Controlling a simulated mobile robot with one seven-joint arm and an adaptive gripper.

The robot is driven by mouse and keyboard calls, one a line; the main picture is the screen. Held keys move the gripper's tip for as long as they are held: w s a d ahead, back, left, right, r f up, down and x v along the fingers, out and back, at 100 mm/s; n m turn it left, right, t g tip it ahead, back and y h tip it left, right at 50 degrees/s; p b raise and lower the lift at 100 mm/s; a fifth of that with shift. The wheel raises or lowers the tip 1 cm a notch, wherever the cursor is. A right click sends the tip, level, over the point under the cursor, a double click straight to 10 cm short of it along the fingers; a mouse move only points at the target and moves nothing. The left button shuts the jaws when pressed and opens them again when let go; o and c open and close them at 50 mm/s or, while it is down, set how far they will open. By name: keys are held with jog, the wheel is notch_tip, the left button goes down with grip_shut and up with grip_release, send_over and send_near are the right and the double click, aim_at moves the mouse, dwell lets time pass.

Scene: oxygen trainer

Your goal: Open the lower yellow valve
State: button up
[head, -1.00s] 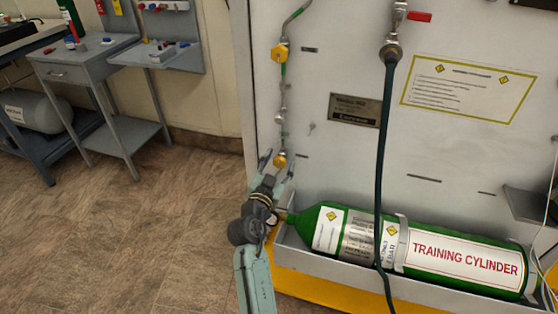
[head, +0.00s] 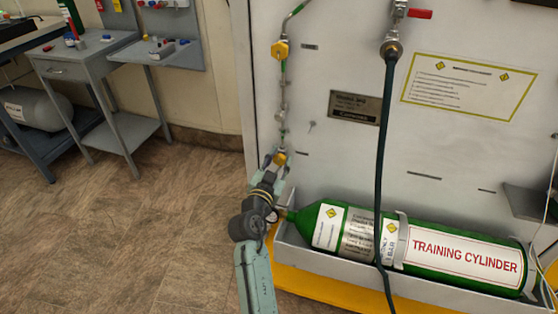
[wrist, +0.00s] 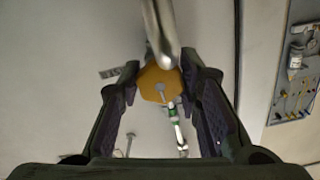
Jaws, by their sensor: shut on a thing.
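The lower yellow valve (head: 280,158) is at the low end of the thin vertical pipe on the white panel's left side. In the wrist view its yellow knob (wrist: 160,84) sits between the tips of my two fingers. My gripper (head: 275,162) reaches up to it from below and is shut on it, with a finger on each side. A silvery pipe (wrist: 160,30) passes in front of the knob in the wrist view. The upper yellow valve (head: 280,50) is higher on the same pipe, apart from my gripper.
A green training cylinder (head: 330,227) lies in a grey tray (head: 330,262) to the right of my arm. A dark hose (head: 381,150) hangs down across it. Grey side tables (head: 90,60) stand far left. The floor (head: 150,240) left of my arm is clear.

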jog(key=shift+n, duration=2.4)
jog(key=o, duration=1.1)
jog(key=v, duration=1.2)
